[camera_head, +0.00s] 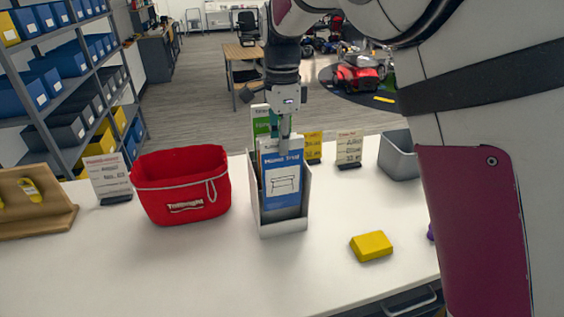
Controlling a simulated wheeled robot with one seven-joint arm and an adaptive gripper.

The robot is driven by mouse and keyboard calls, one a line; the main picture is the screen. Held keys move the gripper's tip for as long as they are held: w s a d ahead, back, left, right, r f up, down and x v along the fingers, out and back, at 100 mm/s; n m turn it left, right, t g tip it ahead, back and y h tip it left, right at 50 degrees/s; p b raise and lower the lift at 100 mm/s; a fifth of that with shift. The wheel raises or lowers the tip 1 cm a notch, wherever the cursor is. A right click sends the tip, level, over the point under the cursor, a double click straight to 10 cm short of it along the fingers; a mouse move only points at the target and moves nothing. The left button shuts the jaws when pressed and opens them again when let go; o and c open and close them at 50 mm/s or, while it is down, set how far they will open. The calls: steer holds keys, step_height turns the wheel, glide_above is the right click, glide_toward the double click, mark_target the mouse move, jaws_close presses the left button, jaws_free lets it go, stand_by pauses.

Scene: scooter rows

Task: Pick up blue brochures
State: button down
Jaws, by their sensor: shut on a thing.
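The blue brochures (282,183) stand upright in a light grey holder (284,227) at the middle of the white table. My gripper (284,138) points down from above and is shut on the top edge of the blue brochures. Their lower part is still inside the holder's walls. A green brochure (261,122) stands behind them. My gripper hides part of the brochures' top.
A red fabric basket (181,188) stands left of the holder. A yellow block (371,246) lies at front right. Small sign cards (349,147) and a grey bin (398,158) stand behind on the right; another card (108,178) and a wooden board (38,214) are left. The front middle is clear.

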step_height(320, 180, up, 20)
steer(key=b, duration=0.2)
steer(key=shift+f, duration=0.1)
stand_by(0.9)
